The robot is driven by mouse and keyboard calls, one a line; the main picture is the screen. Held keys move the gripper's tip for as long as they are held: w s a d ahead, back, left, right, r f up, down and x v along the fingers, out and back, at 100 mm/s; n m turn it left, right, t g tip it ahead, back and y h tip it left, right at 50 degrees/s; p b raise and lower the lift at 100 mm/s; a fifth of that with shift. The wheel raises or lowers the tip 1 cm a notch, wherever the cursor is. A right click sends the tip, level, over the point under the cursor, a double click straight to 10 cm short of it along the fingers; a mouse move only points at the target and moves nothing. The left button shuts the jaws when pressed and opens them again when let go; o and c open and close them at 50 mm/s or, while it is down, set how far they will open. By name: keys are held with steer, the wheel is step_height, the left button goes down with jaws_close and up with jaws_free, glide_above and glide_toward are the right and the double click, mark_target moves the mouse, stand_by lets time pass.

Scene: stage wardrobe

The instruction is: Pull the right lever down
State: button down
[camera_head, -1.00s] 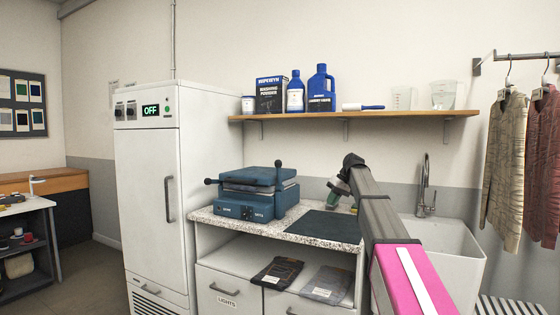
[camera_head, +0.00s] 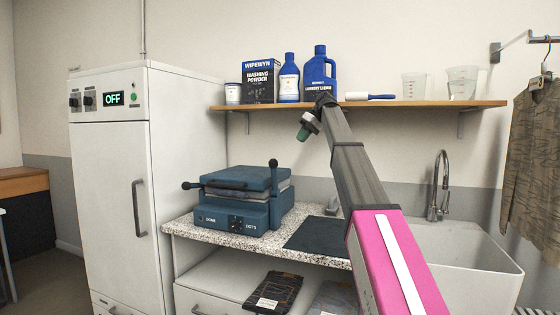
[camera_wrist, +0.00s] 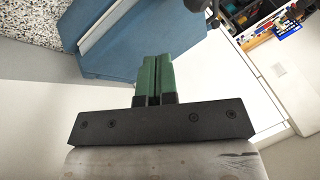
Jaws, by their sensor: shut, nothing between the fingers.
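A blue press (camera_head: 243,205) stands on the speckled counter. Its right lever (camera_head: 273,175) stands up at the right side, with a dark knob on top. Its left lever (camera_head: 212,185) lies about level, with its knob at the left. My gripper (camera_head: 303,134) is up and to the right of the right lever's knob in the picture, apart from it. In the wrist view its green fingers (camera_wrist: 152,76) are shut together with nothing between them. Part of the blue press (camera_wrist: 125,35) shows there beyond the fingers. A dark rounded part at the top edge is cut off.
A shelf (camera_head: 400,104) with bottles, a box and jugs runs along the wall above, close to my arm in the picture. A dark mat (camera_head: 312,236) lies right of the press. A tall white cabinet (camera_head: 115,190) stands left, a sink (camera_head: 465,255) right.

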steer(key=s+a+f, duration=0.3)
steer(key=a+f, duration=0.5)
steer(key=f, duration=0.1)
steer(key=shift+a, duration=0.3)
steer(key=shift+f, duration=0.1)
